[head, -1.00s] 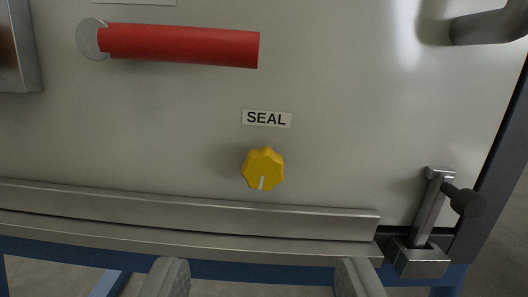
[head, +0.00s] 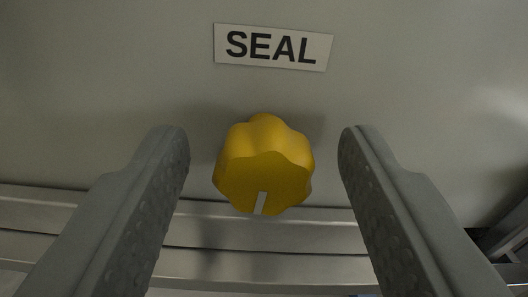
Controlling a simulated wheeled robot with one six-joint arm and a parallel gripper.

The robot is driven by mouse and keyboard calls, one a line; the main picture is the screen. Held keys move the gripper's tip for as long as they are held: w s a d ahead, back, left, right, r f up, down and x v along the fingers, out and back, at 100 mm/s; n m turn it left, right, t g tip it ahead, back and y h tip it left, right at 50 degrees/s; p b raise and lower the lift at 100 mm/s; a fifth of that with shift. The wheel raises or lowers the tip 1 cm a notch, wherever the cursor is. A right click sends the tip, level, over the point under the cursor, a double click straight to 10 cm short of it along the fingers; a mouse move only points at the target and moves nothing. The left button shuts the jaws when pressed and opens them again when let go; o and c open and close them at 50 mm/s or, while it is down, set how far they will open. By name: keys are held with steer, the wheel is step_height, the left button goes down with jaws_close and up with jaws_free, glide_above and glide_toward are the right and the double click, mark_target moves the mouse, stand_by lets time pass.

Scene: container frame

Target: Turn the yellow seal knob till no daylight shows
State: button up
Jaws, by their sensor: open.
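The yellow seal knob (head: 264,165) is a lobed knob on the grey panel, below a white label reading SEAL (head: 272,47). Its white pointer line faces down, slightly left. My gripper (head: 264,142) is open, with one grey finger on each side of the knob. A gap shows between each finger and the knob, and neither finger touches it. How far the fingertips are from the panel is hard to tell. I cannot make out any daylight along the panel's lower edge.
A metal strip (head: 262,232) runs along the panel below the knob, with another ledge under it. Part of a metal latch (head: 510,235) shows at the lower right. The panel around the label is clear.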

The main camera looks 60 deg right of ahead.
steer(key=c, duration=1)
steer(key=shift+o, duration=0.2)
steer(key=shift+m, duration=1.8)
steer(key=o, duration=1)
steer(key=shift+c, duration=0.2)
steer(key=v, duration=1.7)
steer(key=shift+s, duration=0.2)
steer(key=shift+a+f, duration=0.1)
steer(key=shift+a, duration=0.05)
